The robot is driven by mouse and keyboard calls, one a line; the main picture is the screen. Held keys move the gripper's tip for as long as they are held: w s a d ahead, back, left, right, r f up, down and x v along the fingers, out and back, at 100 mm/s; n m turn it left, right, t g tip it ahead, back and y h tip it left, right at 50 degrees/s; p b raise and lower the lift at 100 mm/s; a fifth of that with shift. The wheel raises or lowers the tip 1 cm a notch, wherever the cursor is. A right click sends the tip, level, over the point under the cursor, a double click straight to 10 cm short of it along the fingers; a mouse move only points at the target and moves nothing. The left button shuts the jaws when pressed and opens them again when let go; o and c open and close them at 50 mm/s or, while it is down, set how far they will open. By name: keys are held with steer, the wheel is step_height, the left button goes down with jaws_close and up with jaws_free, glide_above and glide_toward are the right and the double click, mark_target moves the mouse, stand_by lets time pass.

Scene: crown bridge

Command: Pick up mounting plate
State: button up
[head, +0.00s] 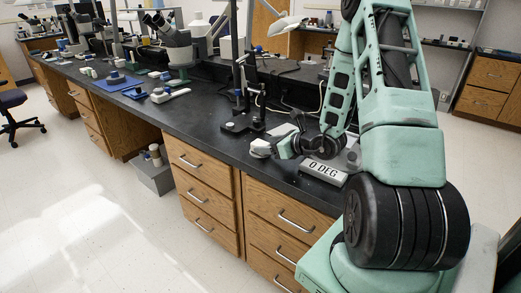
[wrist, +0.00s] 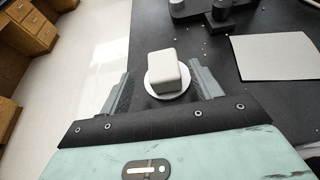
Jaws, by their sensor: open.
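The mounting plate (wrist: 153,91) looks like a round white disc with a rounded white block on top. It sits on the black counter near its front edge, and it also shows small and pale in the head view (head: 261,148). My gripper (wrist: 160,75) is open, with one finger on each side of the white piece and visible gaps between. In the head view my gripper (head: 285,148) is low over the counter, just right of the white piece. Whether the fingers are level with the disc is hard to tell.
A flat grey sheet (wrist: 275,57) lies to the right on the counter (wrist: 222,75). A dark stand (head: 241,122) is behind my gripper. A "0 DEG" block (head: 324,171) is to the right. The counter's front edge is close on the left in the wrist view.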

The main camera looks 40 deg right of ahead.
mark_target(261, 143)
steer(key=shift+x, duration=3.05)
steer(key=shift+w+d+r, duration=0.1)
steer(key=shift+d+r, duration=0.05)
steer(key=shift+d, duration=0.05)
steer(key=c, duration=1.2)
